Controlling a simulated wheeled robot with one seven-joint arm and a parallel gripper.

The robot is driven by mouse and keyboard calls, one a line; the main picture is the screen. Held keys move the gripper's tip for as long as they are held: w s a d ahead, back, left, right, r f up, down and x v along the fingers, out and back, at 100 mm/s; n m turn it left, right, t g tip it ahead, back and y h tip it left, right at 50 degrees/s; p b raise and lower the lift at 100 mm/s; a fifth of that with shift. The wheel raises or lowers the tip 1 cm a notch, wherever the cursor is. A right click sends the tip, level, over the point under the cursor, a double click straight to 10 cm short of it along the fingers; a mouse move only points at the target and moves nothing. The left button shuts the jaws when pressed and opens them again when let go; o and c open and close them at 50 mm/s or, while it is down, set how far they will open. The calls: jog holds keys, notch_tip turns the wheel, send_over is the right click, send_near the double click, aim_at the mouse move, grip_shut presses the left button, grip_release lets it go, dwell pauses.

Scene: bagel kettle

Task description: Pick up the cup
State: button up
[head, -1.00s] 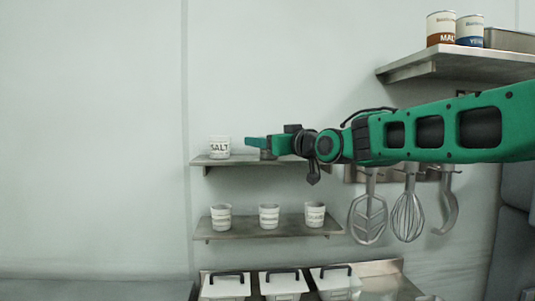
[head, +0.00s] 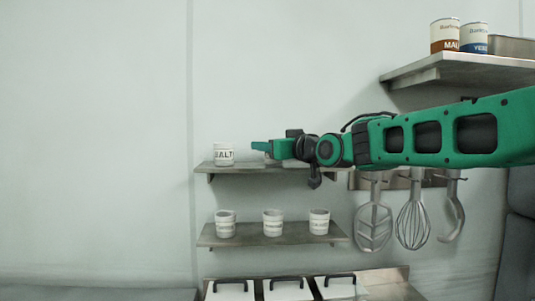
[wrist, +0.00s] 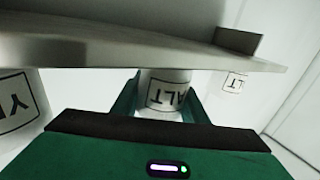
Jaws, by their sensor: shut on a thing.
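My gripper (head: 262,147) is at the top wall shelf, level with the cups. In the wrist view, which looks upside down, my gripper (wrist: 160,95) has its two fingers on either side of a white cup (wrist: 162,92) and is shut on it. In the head view this cup is mostly hidden by the gripper. Another white labelled cup (head: 223,154) stands to its left on the same shelf. I cannot tell whether the held cup touches the shelf.
The top shelf (head: 240,168) has brackets beneath. The lower shelf (head: 270,236) holds three cups. Whisk (head: 412,222) and other tools hang to the right. An upper right shelf (head: 450,70) carries tins. Lidded containers (head: 285,290) stand below. The wall at left is clear.

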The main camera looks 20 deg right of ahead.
notch_tip(320, 180, up, 4)
jog(key=s+a+r, duration=0.2)
jog(key=a+r, duration=0.4)
jog(key=a, duration=0.5)
jog(key=shift+s+a+r, duration=0.2)
jog(key=shift+s+r, duration=0.05)
jog(key=shift+s, duration=0.1)
dwell(0.3)
